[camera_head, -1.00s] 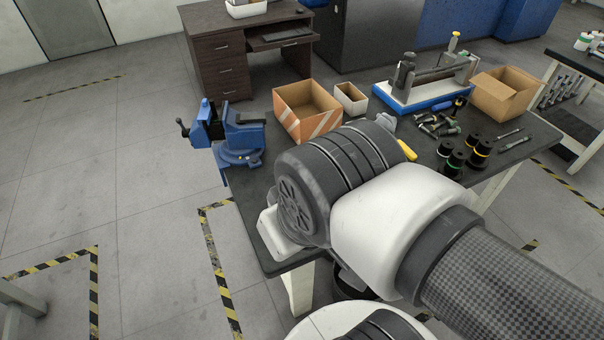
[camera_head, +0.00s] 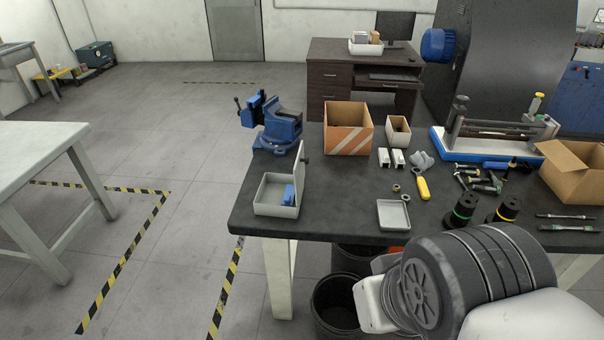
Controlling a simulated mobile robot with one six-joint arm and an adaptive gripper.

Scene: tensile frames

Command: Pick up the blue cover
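A small blue piece (camera_head: 289,194) lies inside an open light grey box (camera_head: 268,208) at the left end of the dark workbench. It looks like the blue cover, but it is too small to be sure. The box's lid (camera_head: 302,166) stands upright on its right side. My arm shows at the bottom right, in front of the bench edge, well to the right of the box. My gripper's fingers cannot be seen.
On the workbench (camera_head: 340,223), a blue vise (camera_head: 277,130) stands behind the box. An orange-striped carton (camera_head: 347,130), a small tray (camera_head: 393,214), a yellow-handled tool (camera_head: 423,187) and black cylinders (camera_head: 462,211) stand to the right. Bare bench lies between box and tray.

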